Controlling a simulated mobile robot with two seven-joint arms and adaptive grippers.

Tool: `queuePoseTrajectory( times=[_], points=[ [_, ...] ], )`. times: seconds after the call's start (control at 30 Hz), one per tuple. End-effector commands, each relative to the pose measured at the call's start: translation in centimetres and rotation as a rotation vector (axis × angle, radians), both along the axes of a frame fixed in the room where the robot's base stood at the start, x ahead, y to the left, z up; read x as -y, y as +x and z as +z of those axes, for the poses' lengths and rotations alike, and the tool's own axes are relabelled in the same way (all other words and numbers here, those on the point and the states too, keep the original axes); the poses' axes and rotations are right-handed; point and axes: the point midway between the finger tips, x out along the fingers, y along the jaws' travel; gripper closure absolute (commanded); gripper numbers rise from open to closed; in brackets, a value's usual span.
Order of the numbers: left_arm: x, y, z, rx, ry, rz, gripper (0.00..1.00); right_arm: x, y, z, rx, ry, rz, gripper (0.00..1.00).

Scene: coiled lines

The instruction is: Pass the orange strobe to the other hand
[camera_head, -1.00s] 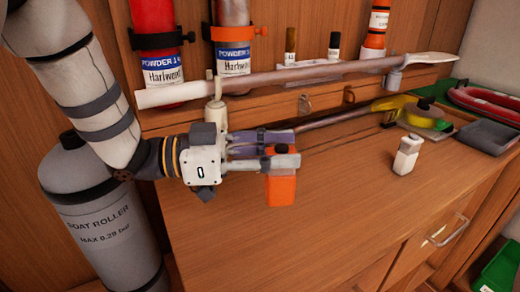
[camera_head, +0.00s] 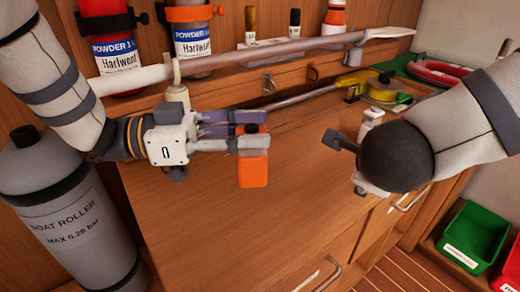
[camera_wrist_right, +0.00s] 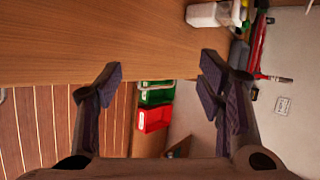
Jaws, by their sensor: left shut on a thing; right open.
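The orange strobe (camera_head: 253,170) is in my left gripper (camera_head: 266,130), left of the middle in the head view. The two fingers are shut on its upper part, and its orange body hangs below them, clear of the bench top. My right gripper (camera_wrist_right: 160,82) is open and empty in the right wrist view, its fingers wide apart. In the head view the right arm stands to the right of the strobe with a wide gap between; its wrist hides most of that gripper. The strobe does not show in the right wrist view.
A long pole (camera_head: 240,55) and powder bottles (camera_head: 192,38) line the back. A grey cylinder (camera_head: 75,215) stands left. Green (camera_head: 474,235) and red bins are at lower right.

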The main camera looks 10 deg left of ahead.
Motion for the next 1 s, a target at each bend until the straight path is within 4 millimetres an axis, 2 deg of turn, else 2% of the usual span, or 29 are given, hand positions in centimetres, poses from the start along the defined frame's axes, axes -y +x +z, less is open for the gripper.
queuePoseTrajectory(
  times=[0.03,0.1,0.2,0.33,0.4,0.5,0.63,1.0],
  points=[
    [0.0,0.0,0.0,-0.001,0.000,0.000,1.00,-3.0,-1.1,1.8,0.020,0.145,-0.042,0.38],
    [0.0,0.0,0.0,-0.001,0.000,0.000,1.00,-7.2,-3.4,4.3,0.026,0.364,-0.115,0.38],
    [0.0,0.0,0.0,-0.001,0.000,0.000,1.00,-12.0,-7.2,7.3,0.001,0.627,-0.206,0.38],
    [0.0,0.0,0.0,-0.001,0.000,0.000,1.00,-15.9,-11.7,10.1,-0.055,0.853,-0.297,0.38],
    [0.0,0.0,-0.1,-0.001,0.000,0.000,1.00,-17.0,-13.3,10.9,-0.079,0.922,-0.329,0.38],
    [0.0,0.0,-0.1,-0.001,0.000,0.000,1.00,-17.8,-14.5,11.3,-0.101,0.971,-0.356,0.38],
    [0.0,0.0,-0.1,-0.001,0.000,0.000,1.00,-18.3,-13.7,10.3,-0.108,0.981,-0.365,0.38],
    [0.0,0.0,0.0,-0.001,0.000,0.000,1.00,-20.3,-8.1,4.3,-0.105,0.979,-0.362,0.38]
  ],
)
